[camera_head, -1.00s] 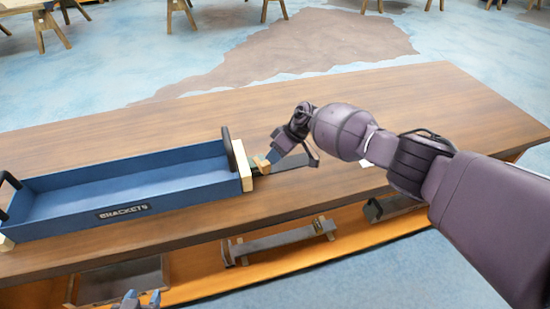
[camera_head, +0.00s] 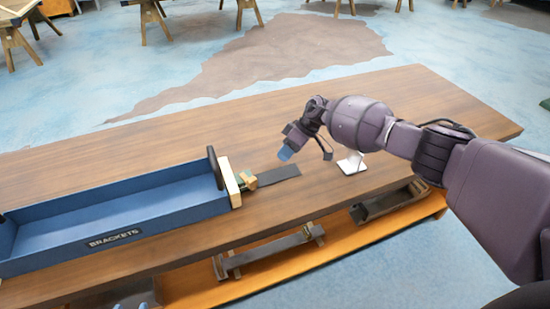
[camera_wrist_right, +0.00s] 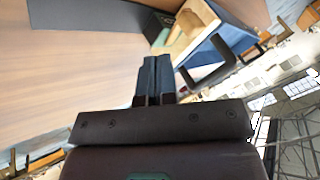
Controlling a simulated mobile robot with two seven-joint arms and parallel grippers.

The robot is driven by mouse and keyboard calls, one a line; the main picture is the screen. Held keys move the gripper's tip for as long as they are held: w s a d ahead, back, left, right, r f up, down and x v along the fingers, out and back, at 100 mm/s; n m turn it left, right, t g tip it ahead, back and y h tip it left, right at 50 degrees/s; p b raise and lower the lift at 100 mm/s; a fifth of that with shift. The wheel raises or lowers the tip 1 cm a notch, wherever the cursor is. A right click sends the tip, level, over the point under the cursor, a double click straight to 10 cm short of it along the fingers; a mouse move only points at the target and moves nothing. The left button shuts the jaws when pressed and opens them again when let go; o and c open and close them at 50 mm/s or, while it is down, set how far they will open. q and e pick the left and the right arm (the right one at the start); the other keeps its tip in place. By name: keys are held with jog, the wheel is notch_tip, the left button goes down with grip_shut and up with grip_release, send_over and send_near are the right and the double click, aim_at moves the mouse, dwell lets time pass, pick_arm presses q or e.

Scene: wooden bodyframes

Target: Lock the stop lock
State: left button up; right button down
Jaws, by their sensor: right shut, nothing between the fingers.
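The stop lock seems to be the small wooden piece with a green part (camera_head: 247,180) at the right end of the blue tray marked BRACKETS (camera_head: 110,217). It sits beside the tray's pale wooden end block (camera_head: 230,183), where a dark flat strip (camera_head: 279,174) begins. My right gripper (camera_head: 285,154) is shut and empty, above and to the right of the stop lock, apart from it. In the right wrist view its closed fingers (camera_wrist_right: 157,65) point toward the end block (camera_wrist_right: 190,32), with the green part (camera_wrist_right: 155,30) beside it.
A black handle (camera_head: 215,167) rises at the tray's right end. A white object (camera_head: 352,163) lies on the wooden table (camera_head: 440,105) below my right wrist. Metal parts (camera_head: 270,250) lie on the lower shelf. The table's right side is clear.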

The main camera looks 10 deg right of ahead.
jog(key=shift+s+d+r, duration=0.15)
jog(key=shift+d+r, duration=0.25)
jog(key=shift+r, duration=0.2)
jog(key=shift+s+d+r, duration=0.1)
jog(key=shift+d+r, duration=0.3)
jog(key=shift+r, duration=0.15)
